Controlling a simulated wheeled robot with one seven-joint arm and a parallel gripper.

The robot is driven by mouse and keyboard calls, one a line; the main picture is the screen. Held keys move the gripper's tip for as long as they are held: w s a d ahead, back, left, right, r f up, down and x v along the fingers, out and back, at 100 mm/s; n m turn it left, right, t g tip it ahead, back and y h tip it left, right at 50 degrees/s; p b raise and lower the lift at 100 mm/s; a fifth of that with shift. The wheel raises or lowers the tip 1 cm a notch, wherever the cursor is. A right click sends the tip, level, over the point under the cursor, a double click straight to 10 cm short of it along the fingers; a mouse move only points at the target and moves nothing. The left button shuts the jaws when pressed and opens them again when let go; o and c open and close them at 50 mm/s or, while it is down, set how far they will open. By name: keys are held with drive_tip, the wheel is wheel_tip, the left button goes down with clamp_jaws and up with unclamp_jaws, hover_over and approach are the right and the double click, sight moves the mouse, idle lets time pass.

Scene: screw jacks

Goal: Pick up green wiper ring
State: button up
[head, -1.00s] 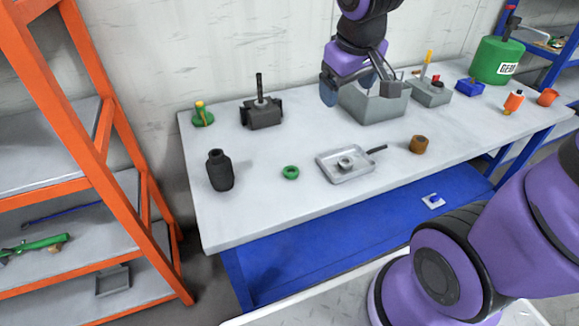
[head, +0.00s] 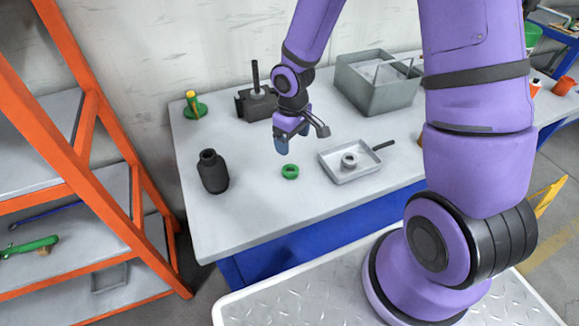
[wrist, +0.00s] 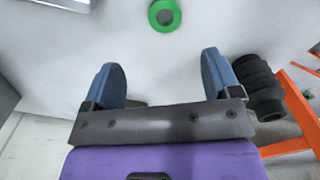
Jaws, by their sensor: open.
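The green wiper ring (head: 290,171) lies flat on the light grey workbench, between a black bottle-shaped part and a shallow tray. In the wrist view the ring (wrist: 164,15) shows near the top edge, ahead of the fingertips and roughly centred between them. My gripper (head: 294,143) hangs above the bench, just behind the ring in the head view, and is apart from it. In the wrist view its two blue fingers (wrist: 161,75) are spread wide with nothing between them.
The black ribbed part (head: 212,171) stands left of the ring. The grey tray (head: 358,173), holding a small ring, lies to its right. A dark block with a rod (head: 255,101) and a grey bin (head: 378,90) stand behind. An orange shelf (head: 107,150) is at left.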

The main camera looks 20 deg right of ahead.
hover_over(290, 173)
drive_tip(key=f, duration=0.6)
drive_tip(key=shift+d, duration=0.25)
drive_tip(key=shift+a+f, duration=0.15)
drive_tip(key=shift+f, duration=1.2)
drive_tip(key=shift+a+f, duration=0.1)
drive_tip(key=shift+f, duration=1.2)
drive_tip(key=shift+c, duration=0.2)
drive_tip(key=c, duration=1)
